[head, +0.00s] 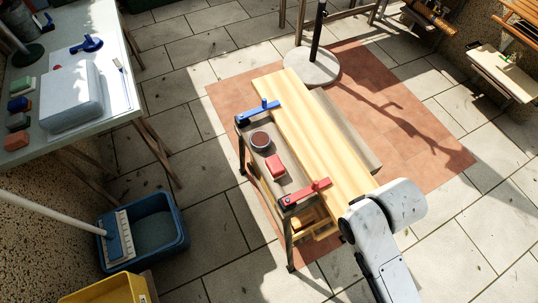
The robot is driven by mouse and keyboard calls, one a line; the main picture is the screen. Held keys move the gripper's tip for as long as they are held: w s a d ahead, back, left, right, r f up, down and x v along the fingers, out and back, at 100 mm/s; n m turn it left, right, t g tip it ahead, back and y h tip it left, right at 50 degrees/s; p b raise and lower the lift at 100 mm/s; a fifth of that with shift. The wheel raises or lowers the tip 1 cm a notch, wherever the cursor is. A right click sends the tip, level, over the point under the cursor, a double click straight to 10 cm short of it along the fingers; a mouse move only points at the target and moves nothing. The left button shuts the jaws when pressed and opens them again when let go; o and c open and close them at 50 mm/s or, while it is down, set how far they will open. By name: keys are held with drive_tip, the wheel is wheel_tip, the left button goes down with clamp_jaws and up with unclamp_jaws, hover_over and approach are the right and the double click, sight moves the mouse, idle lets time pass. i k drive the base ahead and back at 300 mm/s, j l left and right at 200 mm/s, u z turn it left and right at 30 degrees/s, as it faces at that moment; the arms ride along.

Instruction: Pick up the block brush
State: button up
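I cannot tell for sure which thing is the block brush. A small red block (275,165), perhaps the brush, lies on the grey strip of the workbench (310,128), between a dark round tin (260,141) and a red clamp (305,194). Any bristles are too small to make out. My white arm shows at the lower right, beside the near right end of the bench. My gripper does not show, so its fingers and anything in them are hidden.
A blue clamp (259,111) grips a pale plank on the bench. A white table (119,92) at the left holds several small coloured blocks. A blue bucket (178,228) with a mop and a yellow crate (105,290) stand at the lower left. Paved floor lies between.

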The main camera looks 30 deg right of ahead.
sight(275, 167)
drive_tip(key=i+l+u, duration=0.15)
drive_tip(key=l+u, duration=1)
drive_tip(key=i+l, duration=0.05)
drive_tip(key=l, duration=0.05)
